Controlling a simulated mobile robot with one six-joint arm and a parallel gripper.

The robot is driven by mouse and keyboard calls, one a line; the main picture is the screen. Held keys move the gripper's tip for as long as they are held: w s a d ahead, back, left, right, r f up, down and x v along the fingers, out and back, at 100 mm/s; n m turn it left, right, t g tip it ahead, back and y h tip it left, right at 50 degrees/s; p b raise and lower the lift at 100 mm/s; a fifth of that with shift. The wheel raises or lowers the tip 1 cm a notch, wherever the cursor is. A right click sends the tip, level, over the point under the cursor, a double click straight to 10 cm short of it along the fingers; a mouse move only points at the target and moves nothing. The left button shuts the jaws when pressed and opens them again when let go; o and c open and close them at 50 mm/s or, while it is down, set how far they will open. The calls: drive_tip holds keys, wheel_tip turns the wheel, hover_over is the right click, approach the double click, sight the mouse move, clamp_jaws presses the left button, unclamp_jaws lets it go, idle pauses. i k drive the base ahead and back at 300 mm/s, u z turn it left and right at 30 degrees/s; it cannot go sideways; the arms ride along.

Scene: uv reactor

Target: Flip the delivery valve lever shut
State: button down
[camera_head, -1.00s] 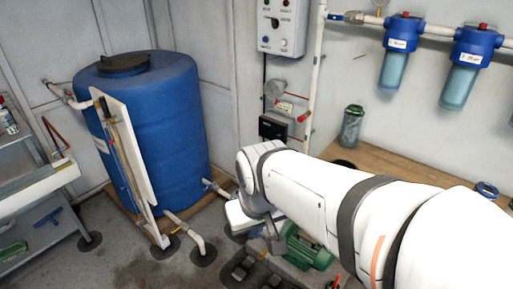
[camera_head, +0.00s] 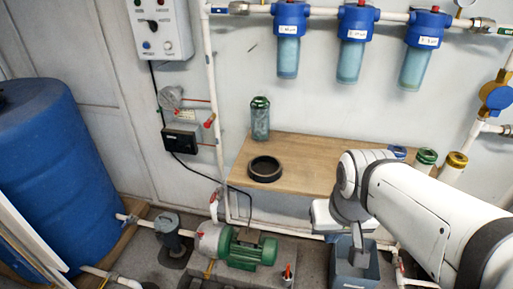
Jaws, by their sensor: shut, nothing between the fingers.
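Several valves with red levers show in the head view, and I cannot tell for sure which is the delivery valve. One red lever (camera_head: 215,196) is on the pipe just above the green pump (camera_head: 248,249). Another small red lever (camera_head: 287,271) stands at floor level right of the pump. A red handle (camera_head: 209,121) is on the white vertical pipe by the wall. My gripper (camera_head: 357,252) points down at the right of the pump, in front of the bench, apart from these levers. It is shut and empty; its fingertips are small and hard to make out.
A wooden bench (camera_head: 300,150) runs along the wall, with a black ring (camera_head: 264,169) and a green canister (camera_head: 260,118) on it. A grey bin (camera_head: 357,272) is below my gripper. Blue filter housings (camera_head: 357,18) hang above. A blue tank (camera_head: 50,165) stands at left.

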sight(212, 200)
drive_tip(key=z, duration=1.85)
drive_tip(key=k, duration=1.3)
drive_tip(key=u, duration=1.9)
drive_tip(key=i, duration=1)
drive_tip(key=u, duration=0.05)
